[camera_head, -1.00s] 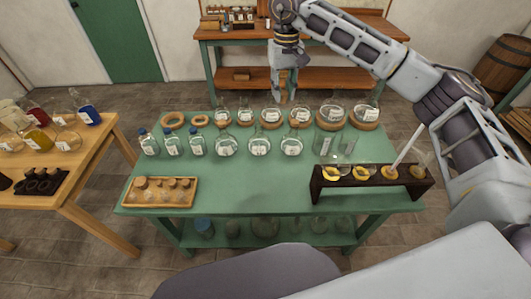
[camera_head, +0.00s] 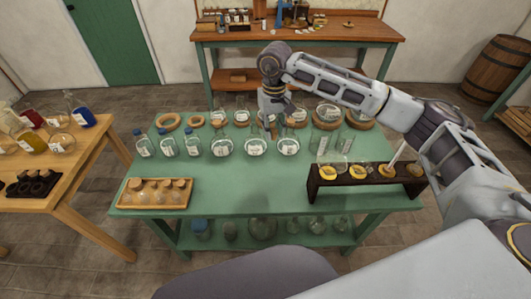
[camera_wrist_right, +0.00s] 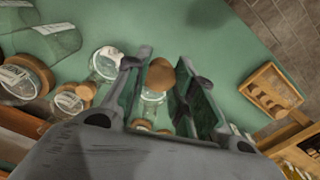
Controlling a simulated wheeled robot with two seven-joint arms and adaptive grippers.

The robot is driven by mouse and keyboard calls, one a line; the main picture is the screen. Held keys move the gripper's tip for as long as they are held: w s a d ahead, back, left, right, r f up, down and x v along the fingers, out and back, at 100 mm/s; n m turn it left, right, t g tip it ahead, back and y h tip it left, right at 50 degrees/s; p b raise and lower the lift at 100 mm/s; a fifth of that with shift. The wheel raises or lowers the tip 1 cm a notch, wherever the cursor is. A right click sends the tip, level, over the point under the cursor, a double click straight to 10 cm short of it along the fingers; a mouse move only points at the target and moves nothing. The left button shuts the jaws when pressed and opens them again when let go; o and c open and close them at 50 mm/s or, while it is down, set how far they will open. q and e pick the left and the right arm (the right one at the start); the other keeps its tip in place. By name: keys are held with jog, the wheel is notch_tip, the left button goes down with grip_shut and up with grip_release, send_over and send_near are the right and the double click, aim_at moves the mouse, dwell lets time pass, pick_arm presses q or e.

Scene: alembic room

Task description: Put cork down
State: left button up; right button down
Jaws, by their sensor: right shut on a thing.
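My right gripper (camera_head: 270,118) is low over the far middle of the green table (camera_head: 225,176), among the glassware. In the right wrist view its two fingers are shut on a brown cork (camera_wrist_right: 160,74) near their tips. A clear glass vessel (camera_wrist_right: 151,108) shows behind the cork in that view; I cannot tell whether they touch. In the head view the cork is too small and covered to make out clearly. My left gripper is not in view.
Several labelled flasks (camera_head: 256,147) and cork rings (camera_head: 168,122) stand close around the gripper. A wooden tray (camera_head: 124,198) with small corked pieces lies front left. A dark rack (camera_head: 335,188) with funnels stands front right. The table's front middle is clear.

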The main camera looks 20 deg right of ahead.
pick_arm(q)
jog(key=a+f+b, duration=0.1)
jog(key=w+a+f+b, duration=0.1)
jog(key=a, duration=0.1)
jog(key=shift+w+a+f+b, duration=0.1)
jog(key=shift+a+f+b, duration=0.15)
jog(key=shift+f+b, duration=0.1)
pick_arm(e)
jog(key=s+a+f+m, duration=0.1)
jog(key=f+m, duration=0.4)
jog(key=m, duration=0.6)
jog(key=s+a+f+m, duration=0.2)
jog(key=a+f+m, duration=0.2)
jog(key=m, duration=0.7)
notch_tip(320, 180, down, 2)
jog(key=shift+f+m, duration=0.2)
jog(key=shift+m, duration=0.2)
jog(key=shift+s, duration=0.1)
jog(key=shift+f+p, duration=0.3)
jog(key=shift+f, duration=2.8)
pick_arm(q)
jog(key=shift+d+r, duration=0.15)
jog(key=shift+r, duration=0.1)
pick_arm(e)
jog(key=shift+f, duration=0.1)
